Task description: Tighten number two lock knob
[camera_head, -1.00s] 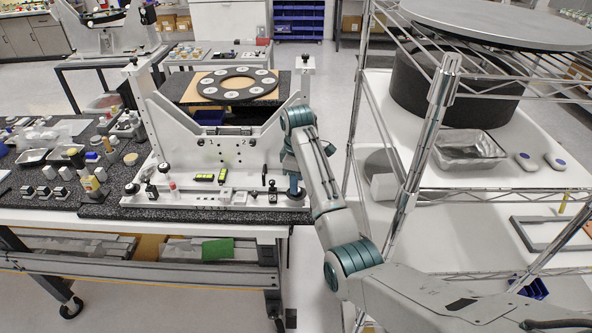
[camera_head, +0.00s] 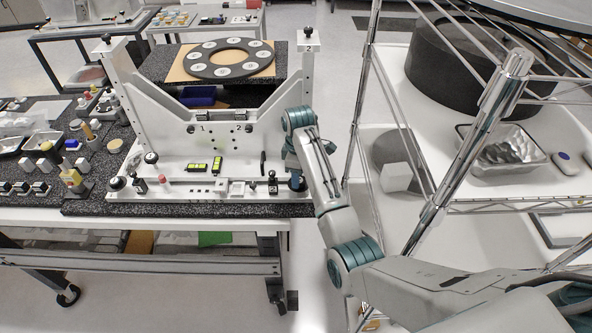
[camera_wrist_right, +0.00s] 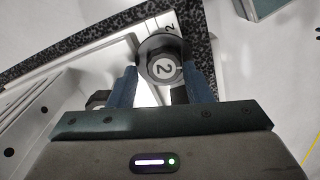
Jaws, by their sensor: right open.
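The white mirror fixture (camera_head: 222,170) stands on a black speckled slab at the table's right end. In the head view my right gripper (camera_head: 297,184) points down at the fixture base's right front corner and hides that knob. My left gripper is not in view.
A wire shelf's chrome post (camera_head: 470,140) rises close to the right of my arm. Small parts crowd the table's left side.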

